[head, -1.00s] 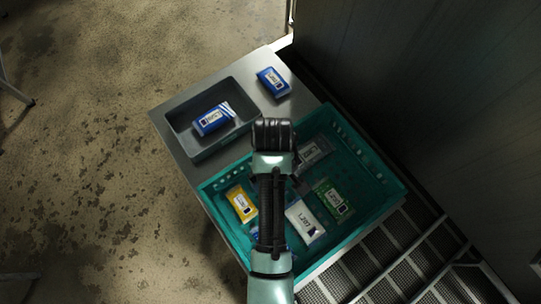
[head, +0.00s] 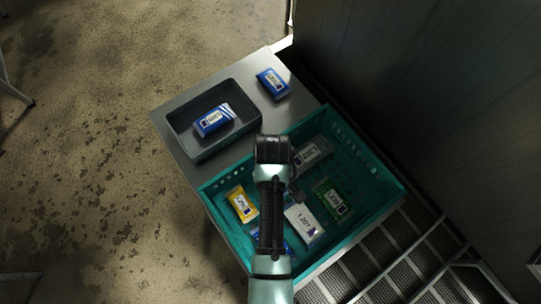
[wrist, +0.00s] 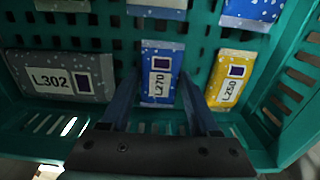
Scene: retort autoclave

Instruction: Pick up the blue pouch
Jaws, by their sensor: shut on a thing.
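In the wrist view, a blue pouch (wrist: 162,68) marked L270 is between the two fingers of my gripper (wrist: 160,78), which is shut on its sides. The pouch is inside the teal crate (wrist: 200,57); I cannot tell whether it is clear of the crate floor. In the head view, my arm hides this pouch and the fingers. Other blue pouches show there: one in the grey tray (head: 181,115), pouch (head: 213,120), one on the bare table top, pouch (head: 272,83), and one in the crate, partly hidden by my arm (wrist: 252,12).
A grey pouch (wrist: 60,80) marked L302 and a yellow pouch (wrist: 232,78) lie close on either side. White (head: 304,221) and green (head: 330,197) pouches also lie in the crate. The crate walls stand around my gripper. A dark wall (head: 430,80) is at the right.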

